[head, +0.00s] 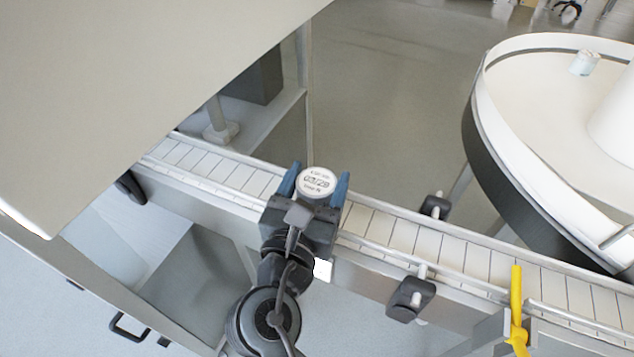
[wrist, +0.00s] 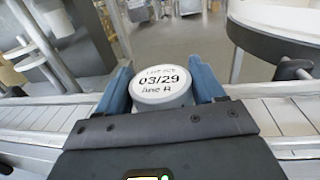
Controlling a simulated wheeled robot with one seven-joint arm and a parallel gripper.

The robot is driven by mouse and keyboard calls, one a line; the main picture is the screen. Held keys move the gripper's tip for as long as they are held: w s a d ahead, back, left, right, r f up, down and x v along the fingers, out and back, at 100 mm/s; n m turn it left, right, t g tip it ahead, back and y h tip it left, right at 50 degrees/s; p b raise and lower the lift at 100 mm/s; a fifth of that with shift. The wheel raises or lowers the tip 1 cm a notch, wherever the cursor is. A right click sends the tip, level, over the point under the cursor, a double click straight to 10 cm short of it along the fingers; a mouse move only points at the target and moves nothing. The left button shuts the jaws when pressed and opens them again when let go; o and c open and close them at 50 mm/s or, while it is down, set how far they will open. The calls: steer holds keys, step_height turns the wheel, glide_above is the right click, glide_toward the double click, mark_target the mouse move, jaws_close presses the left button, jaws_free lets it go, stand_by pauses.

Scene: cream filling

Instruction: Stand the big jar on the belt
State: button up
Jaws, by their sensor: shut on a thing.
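The big jar (head: 317,181) shows its round white lid with printed black text. It is between the two blue fingers of my gripper (head: 320,186), which is shut on it. In the wrist view the jar (wrist: 160,88) sits between the blue fingertips (wrist: 163,90), its lid reading "03/29". The belt (head: 440,244) is a pale slatted conveyor running from upper left to lower right. My gripper and the jar are over the belt's middle stretch. The jar's base is hidden, so I cannot tell whether it touches the belt.
Metal guide rails (head: 390,252) line the belt, with dark clamps (head: 410,298) on the sides. A yellow post (head: 516,300) stands at the lower right. A round white turntable (head: 530,100) holding a small jar (head: 585,62) is at right. A large grey panel (head: 130,90) covers the upper left.

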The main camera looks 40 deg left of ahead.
steer(key=shift+f, duration=0.15)
steer(key=shift+f, duration=0.25)
steer(key=o, duration=1.2)
steer(key=shift+c, duration=0.2)
steer(key=shift+r, duration=0.1)
steer(key=shift+r, duration=0.35)
steer(key=b+v, duration=0.1)
steer(key=v, duration=1.1)
steer(key=shift+f, duration=0.15)
